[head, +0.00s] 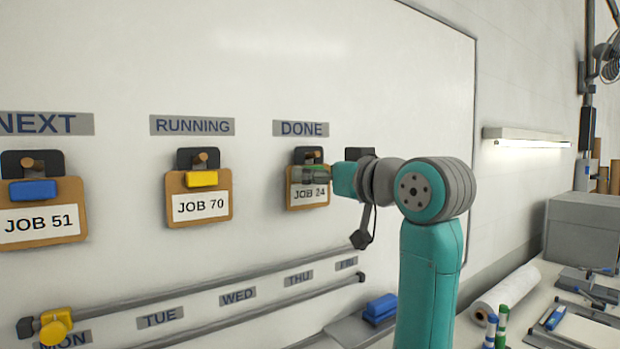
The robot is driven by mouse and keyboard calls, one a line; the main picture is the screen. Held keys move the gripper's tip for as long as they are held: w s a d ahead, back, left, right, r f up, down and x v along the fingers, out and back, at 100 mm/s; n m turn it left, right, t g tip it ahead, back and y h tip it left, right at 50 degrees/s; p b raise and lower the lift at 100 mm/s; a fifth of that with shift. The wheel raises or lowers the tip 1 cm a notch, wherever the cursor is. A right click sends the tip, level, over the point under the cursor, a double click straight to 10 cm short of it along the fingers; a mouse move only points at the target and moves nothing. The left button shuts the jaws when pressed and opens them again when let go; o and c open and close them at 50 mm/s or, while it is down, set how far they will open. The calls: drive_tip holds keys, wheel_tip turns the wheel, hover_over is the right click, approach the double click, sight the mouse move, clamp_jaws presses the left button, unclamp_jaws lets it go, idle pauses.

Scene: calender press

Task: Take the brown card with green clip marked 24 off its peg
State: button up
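The brown card with the green clip (312,174), marked JOB 24 (308,193), hangs under the DONE label (301,129) on the whiteboard. Its peg (309,156) shows just above the clip, against a dark plate. My gripper (329,178) is at the right side of this card, level with the clip, and overlaps the card's right edge in the picture. My own wrist and the viewing angle hide most of the fingers. I cannot tell whether they touch the clip or are open or shut.
The JOB 70 card (201,207) with a yellow clip hangs under RUNNING, and the JOB 51 card (40,223) with a blue clip under NEXT. A weekday rail (220,293) runs below. A bench with a paper roll (506,290) and markers (502,322) stands at the right.

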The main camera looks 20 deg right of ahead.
drive_tip(key=shift+w+a, duration=0.1)
drive_tip(key=shift+w, duration=0.3)
drive_tip(key=c, duration=1.1)
drive_tip(key=v, duration=1.8)
drive_tip(key=shift+r, duration=0.35)
drive_tip(key=shift+r, duration=0.35)
